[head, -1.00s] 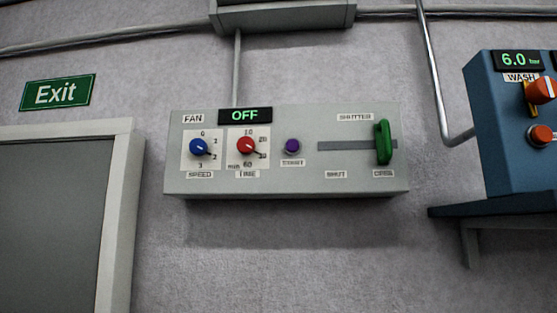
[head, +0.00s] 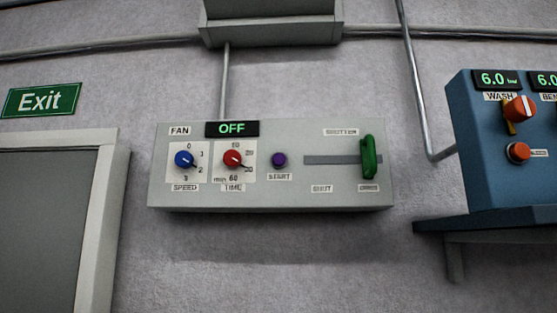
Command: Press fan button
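The grey fan control box (head: 270,196) is fixed to the wall in the middle of the head view. Its purple round start button (head: 279,160) sits right of the dials, above a START label. The fan display (head: 232,129) reads OFF in green. A blue speed knob (head: 184,159) and a red time knob (head: 232,159) sit on white scales left of the button. A green shutter lever (head: 369,157) stands at the right end of its slot, by the label that seems to read OPEN. Neither of my grippers shows.
A blue unit (head: 470,150) with 6.0 displays, an orange-red knob (head: 519,108) and a red button (head: 518,152) stands on a shelf (head: 480,218) at right. A door (head: 45,220) and Exit sign (head: 41,100) are at left. A conduit box (head: 270,30) is above.

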